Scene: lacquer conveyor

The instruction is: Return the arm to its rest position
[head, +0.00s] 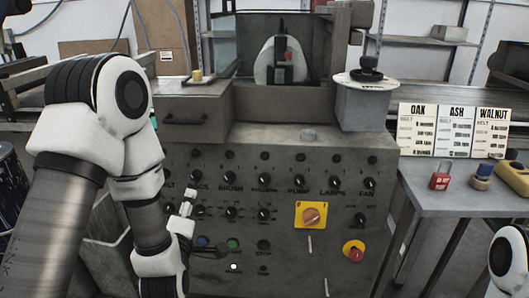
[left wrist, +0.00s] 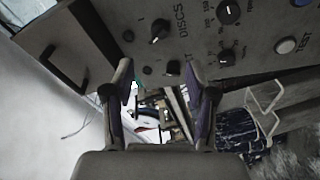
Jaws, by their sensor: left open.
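My left arm (head: 75,140) comes in from the left and bends down in front of the grey control panel (head: 285,165). My left gripper (head: 187,203) is small and partly hidden by the wrist, close to the panel's left side among the knobs. In the left wrist view the left gripper (left wrist: 160,92) has its two fingers apart, with nothing held between them. The panel (left wrist: 190,25) with black knobs, one marked DISCS, fills the top of that view. A white part of my right arm (head: 508,262) shows at the lower right; its gripper is out of view.
The panel carries several knobs, a yellow-backed switch (head: 312,215) and a red-and-yellow button (head: 354,251). A side table (head: 440,192) at right holds a red padlock (head: 440,179) and cards marked OAK, ASH and WALNUT.

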